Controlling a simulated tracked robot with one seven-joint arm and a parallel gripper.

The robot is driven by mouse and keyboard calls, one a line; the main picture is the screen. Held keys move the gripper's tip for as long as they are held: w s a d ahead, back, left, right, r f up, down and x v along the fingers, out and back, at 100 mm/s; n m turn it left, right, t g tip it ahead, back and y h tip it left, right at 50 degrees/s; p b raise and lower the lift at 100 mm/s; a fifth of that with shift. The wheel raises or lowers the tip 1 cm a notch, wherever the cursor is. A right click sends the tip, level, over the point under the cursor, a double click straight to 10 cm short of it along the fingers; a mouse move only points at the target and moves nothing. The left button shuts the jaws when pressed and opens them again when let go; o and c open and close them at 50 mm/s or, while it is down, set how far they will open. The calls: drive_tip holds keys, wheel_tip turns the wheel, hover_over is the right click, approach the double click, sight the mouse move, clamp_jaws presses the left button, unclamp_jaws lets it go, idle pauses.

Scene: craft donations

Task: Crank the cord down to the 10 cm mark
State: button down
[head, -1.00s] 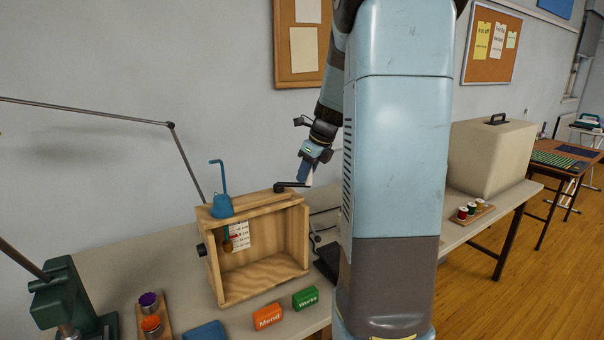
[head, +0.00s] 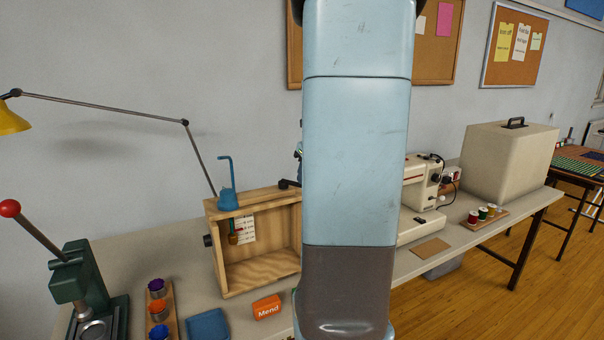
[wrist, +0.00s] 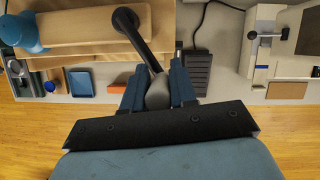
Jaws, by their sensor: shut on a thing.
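A wooden box frame (head: 262,268) stands on the bench, its front open. Inside it hangs a cord with a small brown weight (head: 233,239) in front of a white scale card (head: 246,229); its marks are too small to read. In the wrist view the black crank arm (wrist: 130,28) runs from the box to a grey knob (wrist: 157,94). My gripper (wrist: 158,74) is shut on this knob, one blue finger on each side. In the head view my own arm hides the gripper.
A blue hooked piece (head: 228,199) stands on the box top. A green press (head: 85,290) stands left; a sewing machine (head: 420,190) stands right.

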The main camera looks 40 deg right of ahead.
drive_tip(key=shift+a, duration=0.2)
drive_tip(key=c, duration=1)
unclamp_jaws()
drive_tip(key=shift+s, duration=0.1)
drive_tip(key=shift+o, duration=0.2)
drive_tip(key=shift+r, duration=0.1)
drive_tip(key=v, duration=1.3)
drive_tip(key=shift+s+r, duration=0.15)
drive_tip(key=shift+r, duration=0.05)
